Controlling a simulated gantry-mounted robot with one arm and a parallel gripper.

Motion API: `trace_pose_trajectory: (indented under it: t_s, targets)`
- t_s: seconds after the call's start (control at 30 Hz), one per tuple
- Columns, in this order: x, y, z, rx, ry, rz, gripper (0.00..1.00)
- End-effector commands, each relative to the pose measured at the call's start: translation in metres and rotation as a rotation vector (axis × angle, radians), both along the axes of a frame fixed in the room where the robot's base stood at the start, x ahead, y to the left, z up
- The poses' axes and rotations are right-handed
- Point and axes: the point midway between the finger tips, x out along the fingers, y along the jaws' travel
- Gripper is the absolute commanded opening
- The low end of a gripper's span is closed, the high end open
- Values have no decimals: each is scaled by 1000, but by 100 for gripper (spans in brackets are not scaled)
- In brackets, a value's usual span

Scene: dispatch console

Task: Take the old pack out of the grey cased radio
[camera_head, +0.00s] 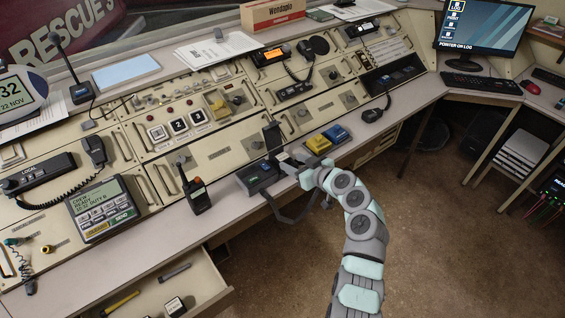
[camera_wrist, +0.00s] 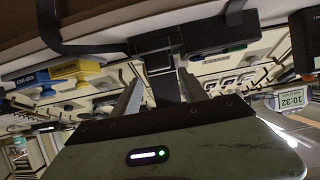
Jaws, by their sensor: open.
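The dark grey cased radio (camera_head: 258,179) lies on the desk ledge near the middle, its black strap (camera_head: 290,217) hanging over the front edge. It also shows along the top of the wrist view (camera_wrist: 210,38), where the picture is upside down. My gripper (camera_head: 287,163) is at its right end. In the wrist view my gripper's fingers (camera_wrist: 163,92) are apart, with a black blocky part (camera_wrist: 158,62) beyond and between them. I cannot tell whether this part is the old pack, or whether the fingers touch it. The gripper hides part of the radio's right end.
A handheld radio (camera_head: 195,193) stands left of the cased radio. Yellow (camera_head: 319,143) and blue (camera_head: 337,133) blocks sit to the right. A dark upright block (camera_head: 272,137) stands just behind. An open drawer (camera_head: 165,288) holds small items at lower left.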

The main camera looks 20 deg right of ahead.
Motion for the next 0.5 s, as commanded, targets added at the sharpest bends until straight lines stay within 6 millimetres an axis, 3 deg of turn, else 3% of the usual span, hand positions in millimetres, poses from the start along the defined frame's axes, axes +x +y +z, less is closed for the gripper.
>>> trace_pose_trajectory:
  t_s: [0.3, 0.5]
  targets:
    - [32, 9, -19, 4, 1, 3, 51]
    - [41, 12, -24, 3, 3, 2, 51]
